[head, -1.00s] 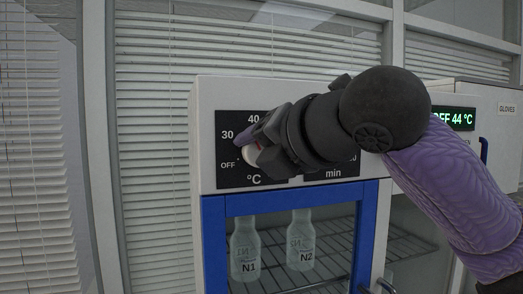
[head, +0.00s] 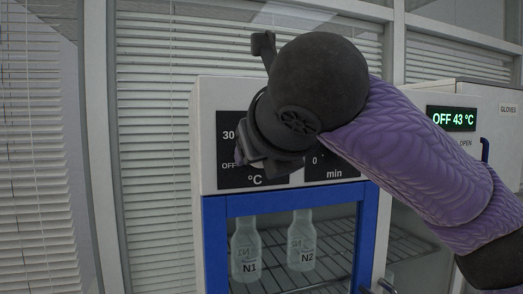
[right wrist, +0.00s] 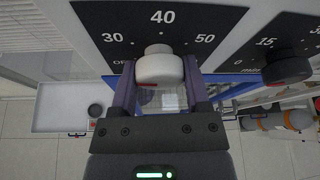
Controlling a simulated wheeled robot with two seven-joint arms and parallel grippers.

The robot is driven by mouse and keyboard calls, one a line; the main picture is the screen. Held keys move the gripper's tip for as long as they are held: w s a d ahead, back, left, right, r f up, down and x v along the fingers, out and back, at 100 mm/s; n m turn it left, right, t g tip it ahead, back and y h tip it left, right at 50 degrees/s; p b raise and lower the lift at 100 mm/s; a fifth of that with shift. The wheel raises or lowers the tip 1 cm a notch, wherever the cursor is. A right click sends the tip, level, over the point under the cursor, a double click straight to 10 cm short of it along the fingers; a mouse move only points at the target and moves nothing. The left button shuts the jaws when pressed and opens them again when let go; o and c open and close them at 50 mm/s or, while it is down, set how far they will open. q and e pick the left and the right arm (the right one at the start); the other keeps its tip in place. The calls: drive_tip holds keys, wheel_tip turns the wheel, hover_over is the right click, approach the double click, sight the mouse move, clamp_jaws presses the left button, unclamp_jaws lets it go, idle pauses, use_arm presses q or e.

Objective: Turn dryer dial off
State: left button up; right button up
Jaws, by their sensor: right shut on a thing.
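The white dryer dial (right wrist: 160,66) shows in the right wrist view on a black panel marked 30, 40 and 50, with OFF partly covered at lower left. A small red mark shows low on the dial's rim, toward its lower left. My right gripper (right wrist: 160,80) is shut on the dial, with one purple finger on each side. In the head view my right gripper (head: 243,157) and arm hide the dial and part of the temperature panel (head: 228,178). The dryer (head: 207,130) is a white box with a blue-framed glass door. My left gripper is not in view.
A black timer knob (right wrist: 287,66) sits to the right of the dial. Bottles N1 (head: 245,250) and N2 (head: 301,242) stand behind the dryer door. A second unit at right has a green display (head: 451,118) reading OFF 43 °C.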

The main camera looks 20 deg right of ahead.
drive_tip(key=n+h, duration=0.2)
drive_tip(key=n, duration=0.1)
drive_tip(key=shift+f, duration=0.1)
drive_tip(key=shift+n+t+h, duration=0.4)
drive_tip(key=shift+n+h, duration=0.3)
drive_tip(key=shift+n, duration=0.5)
drive_tip(key=o, duration=1.3)
